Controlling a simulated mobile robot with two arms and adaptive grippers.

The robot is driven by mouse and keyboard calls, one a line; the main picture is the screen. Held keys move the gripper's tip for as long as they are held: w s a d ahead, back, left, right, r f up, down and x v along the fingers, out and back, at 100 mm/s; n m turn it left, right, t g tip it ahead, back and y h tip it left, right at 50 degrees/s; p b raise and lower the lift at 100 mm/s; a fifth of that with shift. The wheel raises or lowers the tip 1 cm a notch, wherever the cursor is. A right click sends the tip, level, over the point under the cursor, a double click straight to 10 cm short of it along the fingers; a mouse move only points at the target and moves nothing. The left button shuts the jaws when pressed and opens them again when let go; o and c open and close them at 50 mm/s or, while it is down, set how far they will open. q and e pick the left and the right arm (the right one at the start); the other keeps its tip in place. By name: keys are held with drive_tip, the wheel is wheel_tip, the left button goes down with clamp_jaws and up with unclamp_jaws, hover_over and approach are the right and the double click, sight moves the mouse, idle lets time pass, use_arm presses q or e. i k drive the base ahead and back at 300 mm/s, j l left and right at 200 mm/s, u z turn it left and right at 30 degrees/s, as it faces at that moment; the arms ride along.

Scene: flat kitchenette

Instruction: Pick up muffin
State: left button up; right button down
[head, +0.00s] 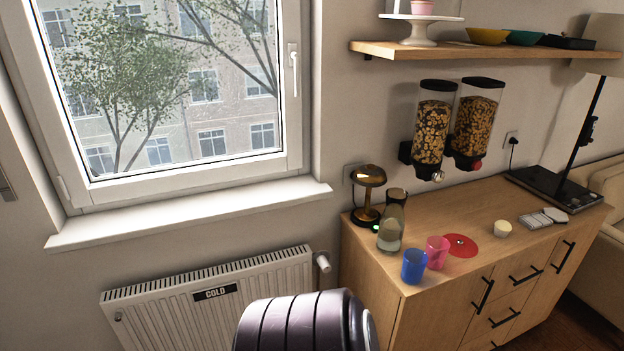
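A pink, cup-shaped thing (421,7) stands on a white cake stand (419,40) on the wall shelf; it looks like the lower part of a muffin in its wrapper, and its top is cut off by the picture's upper edge. A small round cream-coloured thing (502,229) sits on the wooden cabinet top; I cannot tell whether it is a muffin. Neither of my grippers is in view.
The wooden cabinet (435,311) bears a blue cup (414,267), a pink cup (437,253), a glass carafe (391,230), a brass lamp (369,176) and a red disc (461,245). Two cereal dispensers (434,121) hang under the shelf (480,53). A radiator (210,290) stands below the window.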

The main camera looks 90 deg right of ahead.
sight(502, 228)
drive_tip(key=z, duration=2.05)
